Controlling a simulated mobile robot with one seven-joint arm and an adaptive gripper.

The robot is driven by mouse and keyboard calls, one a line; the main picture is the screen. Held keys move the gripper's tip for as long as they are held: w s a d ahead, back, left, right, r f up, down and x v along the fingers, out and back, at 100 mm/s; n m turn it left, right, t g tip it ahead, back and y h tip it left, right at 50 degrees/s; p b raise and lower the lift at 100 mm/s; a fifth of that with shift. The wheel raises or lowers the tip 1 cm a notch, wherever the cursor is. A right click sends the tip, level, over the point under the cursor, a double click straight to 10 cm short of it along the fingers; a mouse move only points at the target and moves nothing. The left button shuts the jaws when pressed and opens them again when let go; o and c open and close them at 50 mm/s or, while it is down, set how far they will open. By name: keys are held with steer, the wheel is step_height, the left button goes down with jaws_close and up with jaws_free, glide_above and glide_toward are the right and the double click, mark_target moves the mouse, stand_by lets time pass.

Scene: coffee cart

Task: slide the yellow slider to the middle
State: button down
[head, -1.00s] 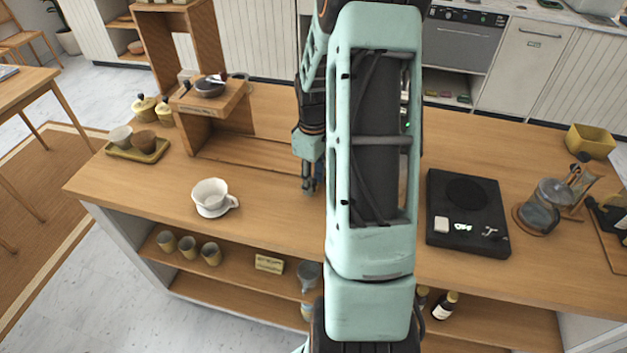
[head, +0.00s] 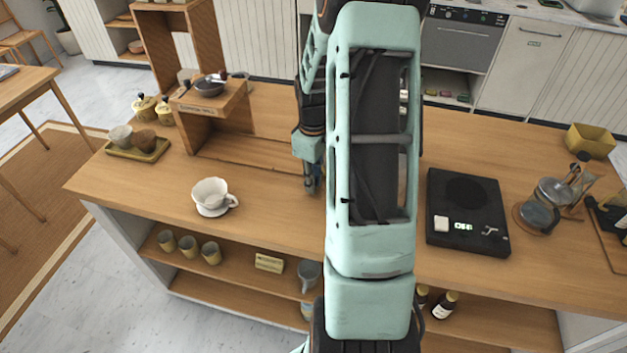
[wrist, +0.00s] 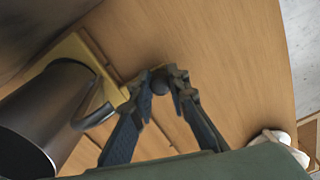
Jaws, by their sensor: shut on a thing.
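The yellow slider (wrist: 108,88) shows in the wrist view as a flat yellow piece beside grooves in the wooden top. A dark cylindrical vessel with a grey handle (wrist: 45,105) stands on or over it and hides part of it. My gripper (wrist: 157,84) is shut on a small dark round knob (wrist: 158,88) at the slider's right side. In the head view my gripper (head: 311,185) is low at the counter, left of my arm. My arm hides the slider there.
The wooden counter (head: 265,200) holds a white dripper (head: 211,196) to the left and a black scale (head: 467,212) to the right. A wooden stand (head: 215,100) is at the back left. A glass pot (head: 540,210) stands far right.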

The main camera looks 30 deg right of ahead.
steer(key=w+a, duration=0.4)
steer(key=w+a+b, duration=0.1)
steer(key=w+a, duration=0.3)
steer(key=w, duration=0.1)
steer(key=w+a, duration=0.4)
steer(key=shift+w+b, duration=0.25)
steer(key=shift+b, duration=0.15)
steer(key=c, duration=1.8)
jaws_free()
steer(key=shift+c, duration=0.2)
step_height(320, 180, up, 12)
